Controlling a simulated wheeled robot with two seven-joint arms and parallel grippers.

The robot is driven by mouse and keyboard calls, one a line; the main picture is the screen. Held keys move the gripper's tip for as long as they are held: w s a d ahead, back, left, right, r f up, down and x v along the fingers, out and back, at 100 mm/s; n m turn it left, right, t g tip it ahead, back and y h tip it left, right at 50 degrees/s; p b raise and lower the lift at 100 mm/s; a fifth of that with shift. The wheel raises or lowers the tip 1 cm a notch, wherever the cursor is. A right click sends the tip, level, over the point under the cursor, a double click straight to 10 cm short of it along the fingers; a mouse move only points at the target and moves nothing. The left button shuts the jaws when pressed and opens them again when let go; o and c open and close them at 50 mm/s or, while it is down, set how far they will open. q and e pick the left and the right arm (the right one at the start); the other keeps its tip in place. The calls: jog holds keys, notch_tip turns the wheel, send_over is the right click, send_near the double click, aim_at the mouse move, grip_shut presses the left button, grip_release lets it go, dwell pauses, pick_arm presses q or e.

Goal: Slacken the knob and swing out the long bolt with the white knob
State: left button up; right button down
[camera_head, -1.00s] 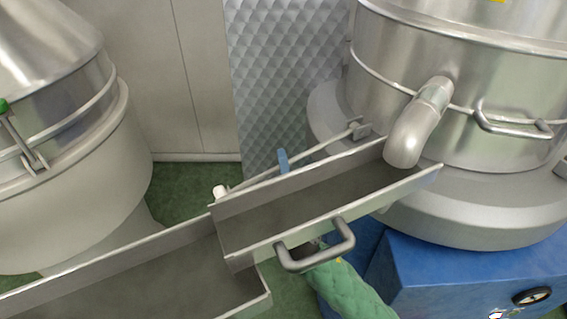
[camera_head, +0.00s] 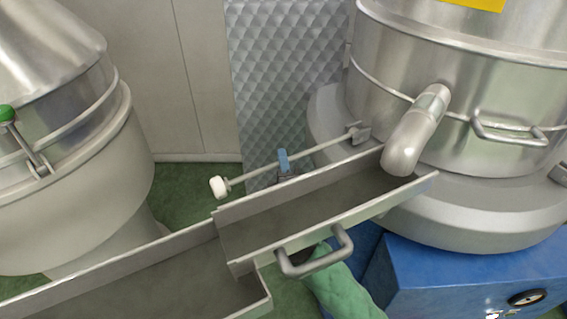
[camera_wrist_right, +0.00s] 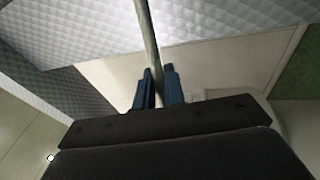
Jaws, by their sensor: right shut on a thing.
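The long bolt (camera_head: 318,149) is a thin grey rod with a white knob (camera_head: 219,187) at its left end. Its right end meets a bracket (camera_head: 358,132) on the steel vessel at the right. The rod slopes down to the left, behind and above the upper chute's back wall. My right gripper (camera_head: 283,161) has blue fingers and is shut around the rod partway along, apart from the knob. In the right wrist view the rod (camera_wrist_right: 148,40) runs between the blue fingers (camera_wrist_right: 158,88). The chute hides most of the gripper's body. My left gripper is not in view.
Two metal chutes (camera_head: 300,212) lie in front of my right gripper; the upper one has a grey handle (camera_head: 315,257). A bent spout (camera_head: 412,140) hangs over its right end. Another vessel (camera_head: 60,200) with a green-knobbed bolt (camera_head: 8,113) stands left. A quilted panel (camera_head: 280,80) is behind.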

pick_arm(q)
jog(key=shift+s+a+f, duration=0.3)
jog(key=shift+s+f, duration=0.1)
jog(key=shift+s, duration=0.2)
pick_arm(e)
jog(key=shift+r+m, duration=0.3)
jog(key=shift+r, duration=0.25)
jog(key=c, duration=1.5)
grip_release()
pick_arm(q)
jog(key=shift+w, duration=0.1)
